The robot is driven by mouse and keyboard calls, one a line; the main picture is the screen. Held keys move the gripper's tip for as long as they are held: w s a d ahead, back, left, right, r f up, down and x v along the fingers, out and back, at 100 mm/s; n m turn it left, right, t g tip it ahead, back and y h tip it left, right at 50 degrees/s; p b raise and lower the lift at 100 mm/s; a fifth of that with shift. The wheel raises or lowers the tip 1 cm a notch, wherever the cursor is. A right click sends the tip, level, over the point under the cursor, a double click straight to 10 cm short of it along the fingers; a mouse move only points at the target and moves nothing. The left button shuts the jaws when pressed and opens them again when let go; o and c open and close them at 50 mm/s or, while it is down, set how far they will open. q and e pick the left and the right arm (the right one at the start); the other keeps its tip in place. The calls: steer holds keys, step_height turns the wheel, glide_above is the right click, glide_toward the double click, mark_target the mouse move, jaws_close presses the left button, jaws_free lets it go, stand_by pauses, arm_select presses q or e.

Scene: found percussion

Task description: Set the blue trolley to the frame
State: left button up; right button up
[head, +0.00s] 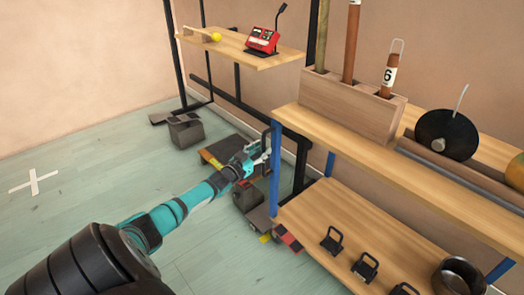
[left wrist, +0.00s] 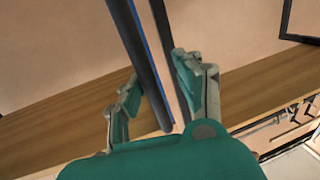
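The blue trolley is a wooden-shelved rack (head: 350,150) with blue posts (head: 275,165), at the right of the head view. A black frame (head: 238,92) stands behind it along the wall and carries a wooden shelf. My left gripper (head: 259,156) is beside the trolley's near-left blue post, by a black loop-shaped handle (head: 267,138). In the left wrist view its two fingers (left wrist: 158,85) stand apart on either side of a dark post with a blue edge (left wrist: 148,75). Contact with the post cannot be told. My right gripper is not in view.
A low wooden platform (head: 222,149) lies on the floor behind my left gripper, near a grey block (head: 186,130). The trolley holds a wooden block with tubes (head: 345,103), a black disc (head: 446,134) and several black clamps (head: 365,267). The left floor is clear around a white cross (head: 33,182).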

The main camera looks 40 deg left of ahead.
arm_select(q)
steer(key=shift+w+d+r, duration=0.1)
steer(key=shift+w+d, duration=0.05)
steer(key=shift+d, duration=0.05)
steer(key=s+d, duration=0.1)
steer(key=s, duration=1.1)
steer(key=shift+d, duration=0.15)
